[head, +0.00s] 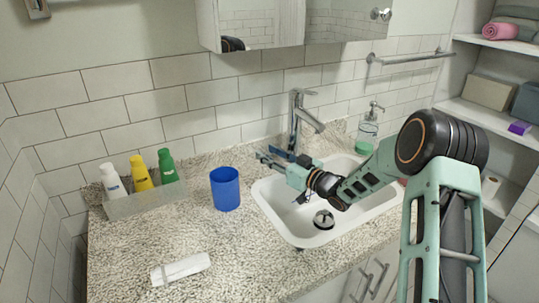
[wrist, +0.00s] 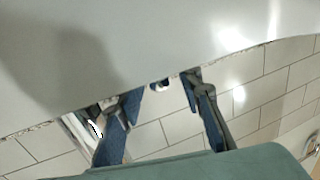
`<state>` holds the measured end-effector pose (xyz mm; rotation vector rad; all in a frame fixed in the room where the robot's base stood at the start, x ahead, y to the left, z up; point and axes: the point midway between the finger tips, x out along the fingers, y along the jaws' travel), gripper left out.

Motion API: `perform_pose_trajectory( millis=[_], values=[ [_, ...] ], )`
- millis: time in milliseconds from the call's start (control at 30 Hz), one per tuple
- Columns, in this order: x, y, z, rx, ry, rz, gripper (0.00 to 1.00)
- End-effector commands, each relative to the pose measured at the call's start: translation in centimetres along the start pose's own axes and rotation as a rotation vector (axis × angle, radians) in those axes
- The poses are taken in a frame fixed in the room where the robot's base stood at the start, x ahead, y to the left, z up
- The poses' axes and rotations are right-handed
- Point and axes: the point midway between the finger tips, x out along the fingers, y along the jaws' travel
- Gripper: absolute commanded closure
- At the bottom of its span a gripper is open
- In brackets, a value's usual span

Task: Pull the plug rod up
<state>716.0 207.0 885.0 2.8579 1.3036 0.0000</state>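The chrome faucet (head: 296,120) stands at the back of the white sink (head: 262,205). My gripper (head: 268,156) is beside the faucet's base, over the sink's back left rim. In the wrist view my gripper (wrist: 163,90) is open, with its two blue-padded fingers apart. A small shiny piece (wrist: 160,85) shows between the fingertips at the sink's edge; it may be the top of the plug rod, but I cannot tell whether the fingers touch it. The rod is not clear in the head view. The drain plug (head: 323,219) is in the sink's bottom.
A blue cup (head: 225,189) stands on the counter left of the sink. A soap dispenser (head: 368,128) stands at the back right. A tray (head: 143,203) with three bottles is at the far left. The counter's middle is clear.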

Motion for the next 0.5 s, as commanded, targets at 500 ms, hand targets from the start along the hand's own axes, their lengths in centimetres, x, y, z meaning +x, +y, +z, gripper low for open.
perform_pose_trajectory(
  millis=[500],
  values=[
    [-0.05,-0.01,0.0,0.0,0.0,0.0,1.0]
  ],
)
